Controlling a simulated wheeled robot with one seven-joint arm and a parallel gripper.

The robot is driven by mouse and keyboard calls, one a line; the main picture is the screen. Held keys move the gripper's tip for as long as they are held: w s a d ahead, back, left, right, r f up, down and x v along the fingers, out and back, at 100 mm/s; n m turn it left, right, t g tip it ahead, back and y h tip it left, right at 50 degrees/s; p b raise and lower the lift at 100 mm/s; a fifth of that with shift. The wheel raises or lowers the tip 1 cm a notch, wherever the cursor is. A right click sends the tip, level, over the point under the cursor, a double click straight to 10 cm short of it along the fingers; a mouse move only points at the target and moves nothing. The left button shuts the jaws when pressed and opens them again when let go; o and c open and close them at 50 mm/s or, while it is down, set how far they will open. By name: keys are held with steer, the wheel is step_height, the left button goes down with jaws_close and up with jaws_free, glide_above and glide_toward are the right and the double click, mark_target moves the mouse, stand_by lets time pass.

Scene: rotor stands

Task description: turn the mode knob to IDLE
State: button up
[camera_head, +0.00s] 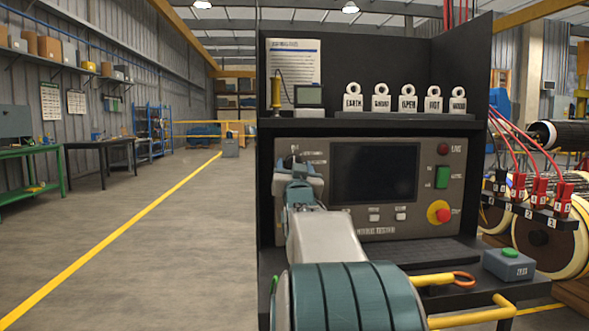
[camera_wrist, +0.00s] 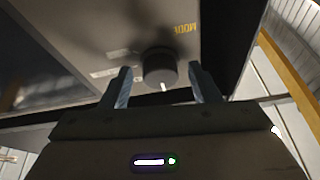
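The mode knob (camera_wrist: 160,68) is a dark round knob with a white pointer mark on the grey panel (camera_wrist: 110,40). Yellow lettering, MODE (camera_wrist: 185,28), is beside it and appears upside down in the wrist view. Two small pale labels beside the knob are too blurred to read. My gripper (camera_wrist: 162,84) is open, with one finger on each side of the knob and visible gaps between. I cannot tell how deep the fingers reach along it. In the head view my gripper (camera_head: 297,168) is at the panel's upper left and largely covers the knob.
The panel has a dark screen (camera_head: 374,172), a green switch (camera_head: 442,177) and a red stop button (camera_head: 439,212) on a yellow base. Padlock-like tags (camera_head: 408,99) stand on the shelf above. A grey box with a green button (camera_head: 509,263) sits at right. The left floor is clear.

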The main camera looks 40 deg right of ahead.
steer(key=shift+s, duration=0.1)
steer(key=v, duration=1.3)
steer(key=shift+s+a+f, duration=0.15)
steer(key=shift+s+f, duration=0.05)
steer(key=shift+s, duration=0.05)
steer(key=shift+p, duration=0.3)
